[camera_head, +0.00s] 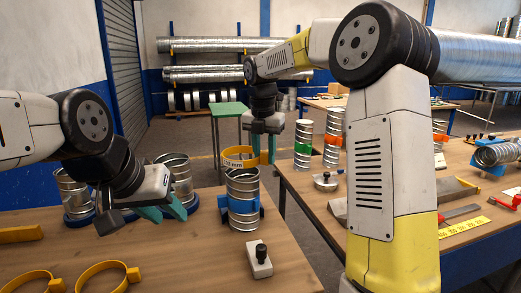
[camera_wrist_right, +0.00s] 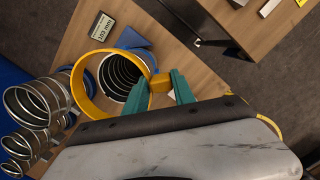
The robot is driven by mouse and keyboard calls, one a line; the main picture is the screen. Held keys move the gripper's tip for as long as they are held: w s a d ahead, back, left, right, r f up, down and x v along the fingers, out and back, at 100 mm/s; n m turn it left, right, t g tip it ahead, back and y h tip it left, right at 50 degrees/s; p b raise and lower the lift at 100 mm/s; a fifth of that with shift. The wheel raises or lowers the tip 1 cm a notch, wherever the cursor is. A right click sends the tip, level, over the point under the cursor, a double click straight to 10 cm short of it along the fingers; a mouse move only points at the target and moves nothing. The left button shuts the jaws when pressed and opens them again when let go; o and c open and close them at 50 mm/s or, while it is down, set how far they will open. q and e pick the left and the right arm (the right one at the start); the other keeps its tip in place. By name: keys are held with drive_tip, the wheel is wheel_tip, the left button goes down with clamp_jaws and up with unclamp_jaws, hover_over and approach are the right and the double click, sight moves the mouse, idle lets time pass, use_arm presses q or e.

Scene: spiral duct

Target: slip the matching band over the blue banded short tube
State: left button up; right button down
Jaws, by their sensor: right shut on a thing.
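The blue banded short tube (camera_head: 243,205) stands upright on the near table, a metal spiral tube with a blue band round its lower half. My right gripper (camera_head: 264,150) is shut on the block of a yellow band (camera_head: 224,153). In the head view the band shows at the tube's top end. In the right wrist view the yellow band (camera_wrist_right: 77,92) is nearer the camera than the tube (camera_wrist_right: 121,76) and sits off to its left, not centred on it. My left gripper (camera_head: 166,208), with teal fingers apart, is empty, left of the tube.
Two yellow bands (camera_head: 101,266) lie at the table's front left. Other metal tubes (camera_head: 177,172) stand behind my left gripper. A white block with a black knob (camera_head: 259,262) lies in front of the tube. A 103 mm label (camera_wrist_right: 102,25) is near the tube.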

wheel_tip(320, 180, down, 8)
drive_tip(key=shift+s+d+r, duration=0.2)
drive_tip(key=shift+s+d, duration=0.05)
drive_tip(key=shift+s, duration=0.15)
idle(0.6)
drive_tip(key=c, duration=1)
unclamp_jaws()
drive_tip(key=shift+d, duration=0.1)
drive_tip(key=shift+o, duration=0.2)
drive_tip(key=shift+t, duration=0.4)
drive_tip(key=r, duration=0.6)
drive_tip(key=a+r, duration=0.1)
drive_tip(key=r, duration=0.3)
drive_tip(key=shift+s+r, duration=0.1)
drive_tip(key=shift+s, duration=0.1)
drive_tip(key=shift+s+r, duration=0.1)
drive_tip(key=shift+r, duration=0.25)
drive_tip(key=shift+s+d, duration=0.1)
